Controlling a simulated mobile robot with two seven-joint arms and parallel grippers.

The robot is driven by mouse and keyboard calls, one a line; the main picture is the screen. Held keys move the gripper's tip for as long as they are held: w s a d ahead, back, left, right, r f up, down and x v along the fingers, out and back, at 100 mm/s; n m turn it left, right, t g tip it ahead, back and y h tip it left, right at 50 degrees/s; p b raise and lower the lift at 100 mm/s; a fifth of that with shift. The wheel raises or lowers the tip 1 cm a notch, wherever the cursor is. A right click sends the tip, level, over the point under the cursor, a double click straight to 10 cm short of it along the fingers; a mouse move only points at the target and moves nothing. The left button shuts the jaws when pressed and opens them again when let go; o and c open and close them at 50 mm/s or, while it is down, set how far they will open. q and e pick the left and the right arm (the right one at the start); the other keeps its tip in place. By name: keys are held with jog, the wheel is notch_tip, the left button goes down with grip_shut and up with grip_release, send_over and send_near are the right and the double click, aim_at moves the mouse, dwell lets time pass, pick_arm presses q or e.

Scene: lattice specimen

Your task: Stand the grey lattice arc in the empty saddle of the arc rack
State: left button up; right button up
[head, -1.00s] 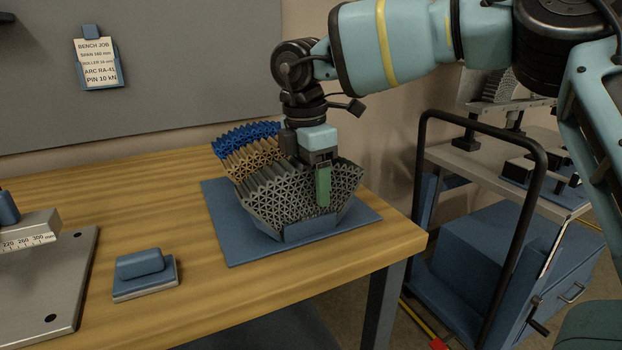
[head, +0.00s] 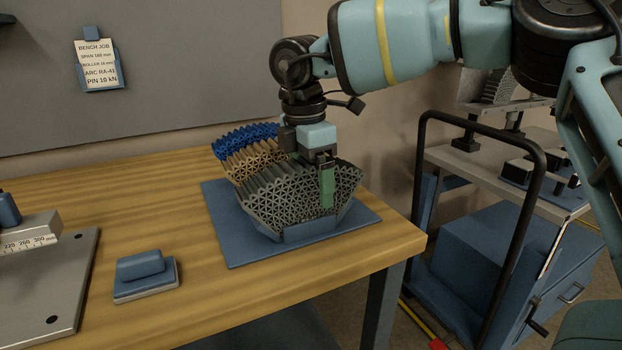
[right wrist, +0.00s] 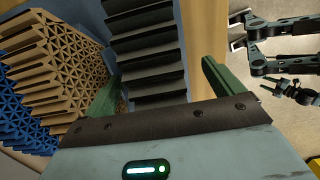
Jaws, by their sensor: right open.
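The grey lattice arc (head: 283,203) stands upright at the front of the blue arc rack (head: 310,231), behind its low front plate. Its foot is partly hidden by that plate, so full seating cannot be seen. A tan arc (head: 250,160) and a blue arc (head: 240,138) stand behind it. My right gripper (head: 321,188) is open, straddling the grey arc's upper part, with one green finger in front. In the right wrist view, the grey arc (right wrist: 150,50) lies between the fingers, with a gap at the right finger. My left gripper is not in view.
The tan arc (right wrist: 70,55) is close beside the left finger in the right wrist view. A small blue block on a pad (head: 143,268) and a metal plate (head: 55,290) lie left on the bench. A trolley (head: 500,250) stands beyond the bench's right edge.

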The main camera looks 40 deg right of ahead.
jog(key=shift+a+r+p, duration=0.15)
jog(key=shift+r+p, duration=0.95)
jog(key=shift+r, duration=1.05)
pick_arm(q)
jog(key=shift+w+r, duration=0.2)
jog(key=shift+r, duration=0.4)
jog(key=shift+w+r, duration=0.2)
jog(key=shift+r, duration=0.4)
pick_arm(e)
jog(key=r, duration=0.4)
jog(key=r+p, duration=0.1)
jog(key=r, duration=0.2)
jog(key=shift+w+a, duration=0.1)
jog(key=shift+a, duration=0.15)
jog(key=shift+r, duration=0.35)
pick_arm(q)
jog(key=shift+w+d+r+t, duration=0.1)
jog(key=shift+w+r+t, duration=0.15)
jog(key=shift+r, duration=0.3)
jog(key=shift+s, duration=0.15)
